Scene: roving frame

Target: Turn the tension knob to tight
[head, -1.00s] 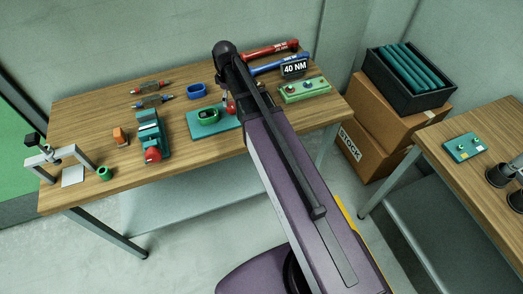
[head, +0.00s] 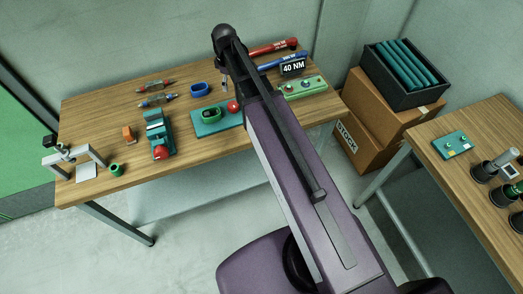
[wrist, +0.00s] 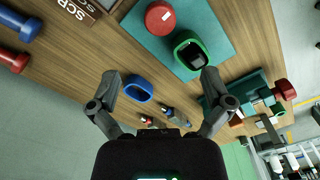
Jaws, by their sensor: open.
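A teal plate (head: 201,128) on the wooden bench carries a round red knob (head: 233,106) and a green ring-shaped part (head: 211,114) with a dark centre. In the wrist view the red knob (wrist: 160,16) shows a white mark on top, near the upper edge. A teal vise-like device (head: 158,130) to the left has another red knob (head: 160,152). I cannot read which one is the tension knob. My gripper (wrist: 160,76) is open and empty above the bench, apart from both knobs. A blue ring (wrist: 138,89) shows between its fingers.
Red and blue torque wrenches and a 40 NM display (head: 293,67) lie behind, beside a green button box (head: 300,88). Screwdrivers (head: 156,86) lie at the back left. A small clamp frame (head: 75,160) stands far left. Cardboard boxes (head: 365,140) fill the gap between the benches.

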